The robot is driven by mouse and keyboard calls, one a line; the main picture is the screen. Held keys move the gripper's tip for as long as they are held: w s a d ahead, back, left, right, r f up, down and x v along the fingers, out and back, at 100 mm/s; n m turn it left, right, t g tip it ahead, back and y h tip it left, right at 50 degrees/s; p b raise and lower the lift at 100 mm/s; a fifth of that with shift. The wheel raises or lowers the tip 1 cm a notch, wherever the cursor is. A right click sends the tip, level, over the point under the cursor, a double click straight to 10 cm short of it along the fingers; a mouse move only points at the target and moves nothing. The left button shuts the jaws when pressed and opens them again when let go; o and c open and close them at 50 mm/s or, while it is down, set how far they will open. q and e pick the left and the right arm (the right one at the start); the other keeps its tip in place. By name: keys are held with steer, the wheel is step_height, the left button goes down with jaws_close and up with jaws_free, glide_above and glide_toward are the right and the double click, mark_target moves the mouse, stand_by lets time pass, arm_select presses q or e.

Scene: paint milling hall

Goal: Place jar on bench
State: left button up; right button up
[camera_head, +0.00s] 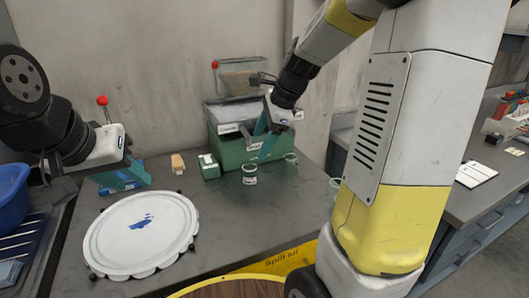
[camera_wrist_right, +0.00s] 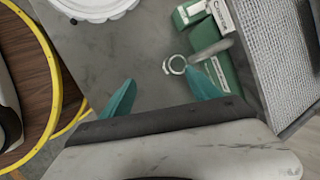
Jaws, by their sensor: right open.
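A small clear glass jar with a pale label (camera_head: 250,175) stands upright on the dark grey bench (camera_head: 225,215). A round rim, apparently this jar's, shows just beyond my fingers in the right wrist view (camera_wrist_right: 175,65). A second glass jar (camera_head: 290,160) stands to its right, near the green box. My right gripper (camera_head: 265,140) reaches down above the jars with teal fingers apart and empty; it also shows in the wrist view (camera_wrist_right: 161,92). My left gripper (camera_head: 122,178) hangs over the bench's left side; its finger gap is unclear.
A white round lid-like disc with a blue smear (camera_head: 142,232) covers the front left. A green box (camera_head: 235,150), small green carton (camera_head: 208,166) and wooden block (camera_head: 178,164) stand behind. Another glass (camera_head: 335,184) is partly hidden by my arm. Bare bench lies before the jars.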

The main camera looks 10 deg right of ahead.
steer(key=s+r+n+t, duration=0.1)
steer(key=s+r+n, duration=0.1)
steer(key=s+n, duration=0.7)
steer(key=s+r+n+t+h, duration=0.1)
steer(key=s+r+n+t, duration=0.1)
steer(key=s+n, duration=0.7)
steer(key=shift+s+a+r+n+h, duration=0.3)
steer(key=shift+s+r+n, duration=0.1)
steer(key=shift+s+r, duration=0.4)
